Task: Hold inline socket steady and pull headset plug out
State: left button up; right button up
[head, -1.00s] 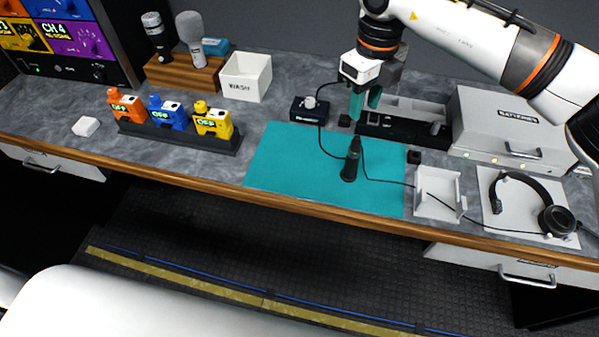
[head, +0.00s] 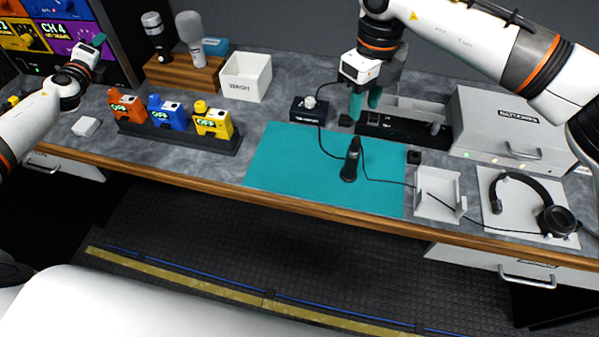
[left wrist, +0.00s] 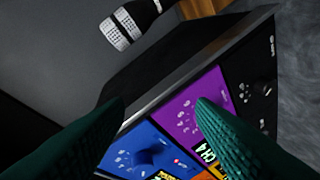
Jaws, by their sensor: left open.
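The black inline socket (head: 350,165) stands on the teal mat (head: 290,165), with cables at its upper end. The headset plug cannot be made out separately at this size. The headset (head: 527,195) lies on a pale pad at the right, and its cable runs left to the socket. My right gripper (head: 366,103) is above the back edge of the mat, behind the socket, fingers apart and empty. My left gripper (head: 98,41) is open and empty at the far left, before the monitor panel. Its fingers also show in the left wrist view (left wrist: 158,108).
A black knob box (head: 309,110) stands behind the mat. A white tray (head: 437,194) is right of the mat, and a grey batteries case (head: 507,125) is behind it. Orange, blue and yellow packs stand in a black rack (head: 180,138). The mat's left half is clear.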

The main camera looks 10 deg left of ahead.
pick_arm(q)
jog(key=w+d+r+m+t+h, duration=0.4)
jog(key=d+r+h, duration=0.4)
jog(key=d+r, duration=0.65)
jog(key=w+d+g+h, duration=0.1)
jog(key=d+h, duration=0.2)
jog(key=d, duration=0.3)
jog(key=n+g+h, duration=1)
jog(key=n, duration=0.3)
send_near(351, 163)
jog(key=shift+w+a+f, duration=0.2)
jog(key=shift+a+f, duration=0.2)
jog(key=shift+f, duration=0.1)
jog(key=shift+w+a+f, duration=0.2)
jog(key=shift+a+f, duration=0.25)
jog(key=shift+d, duration=0.3)
jog(key=x, duration=1.1)
jog(key=shift+w+d, duration=0.1)
jog(key=shift+d, duration=0.1)
